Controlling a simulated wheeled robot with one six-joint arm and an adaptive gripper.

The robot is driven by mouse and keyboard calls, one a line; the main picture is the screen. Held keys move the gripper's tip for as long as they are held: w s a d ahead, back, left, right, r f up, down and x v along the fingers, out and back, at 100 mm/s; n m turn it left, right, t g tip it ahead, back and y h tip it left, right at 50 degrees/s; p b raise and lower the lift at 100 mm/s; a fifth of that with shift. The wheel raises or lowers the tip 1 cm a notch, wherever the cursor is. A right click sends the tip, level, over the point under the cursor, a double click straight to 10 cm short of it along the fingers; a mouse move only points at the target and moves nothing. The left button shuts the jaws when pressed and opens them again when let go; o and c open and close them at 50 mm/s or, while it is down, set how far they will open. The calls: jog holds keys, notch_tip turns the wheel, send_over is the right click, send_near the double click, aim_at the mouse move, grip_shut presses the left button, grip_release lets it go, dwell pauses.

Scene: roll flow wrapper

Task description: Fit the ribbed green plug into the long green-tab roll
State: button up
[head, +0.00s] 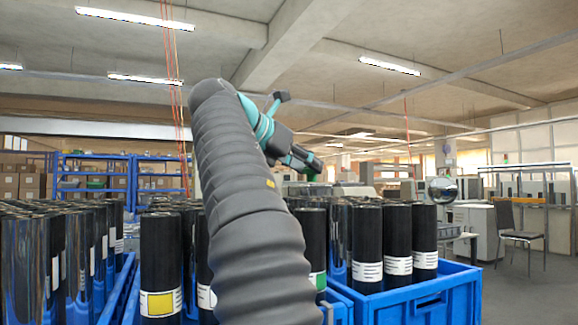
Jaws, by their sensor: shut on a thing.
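My gripper (304,159) is at the end of my arm, in the middle of the head view, seen from behind and small. It is shut on a small green piece, the ribbed green plug (313,175), which shows just under the fingertips. Its ribs are too small to make out. A black roll with a green tab (315,240) stands upright in the blue crate area below, partly hidden by my arm. The gripper and plug appear above this roll in the picture; the distance between them cannot be told. The roll's top opening cannot be made out.
Blue crates (425,300) hold several upright black rolls with white labels (398,240). A yellow-tab roll (160,262) stands left of my arm. More rolls (75,250) fill the left crate. A chair (518,235) stands on open floor at right.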

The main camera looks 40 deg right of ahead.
aim_at(301, 210)
jog(key=shift+w+f, duration=0.1)
jog(key=shift+f, duration=2.75)
jog(key=shift+a, duration=0.3)
jog(key=shift+f+b, duration=0.45)
jog(key=shift+f, duration=0.3)
jog(key=o, duration=0.5)
jog(key=shift+a+r, duration=0.1)
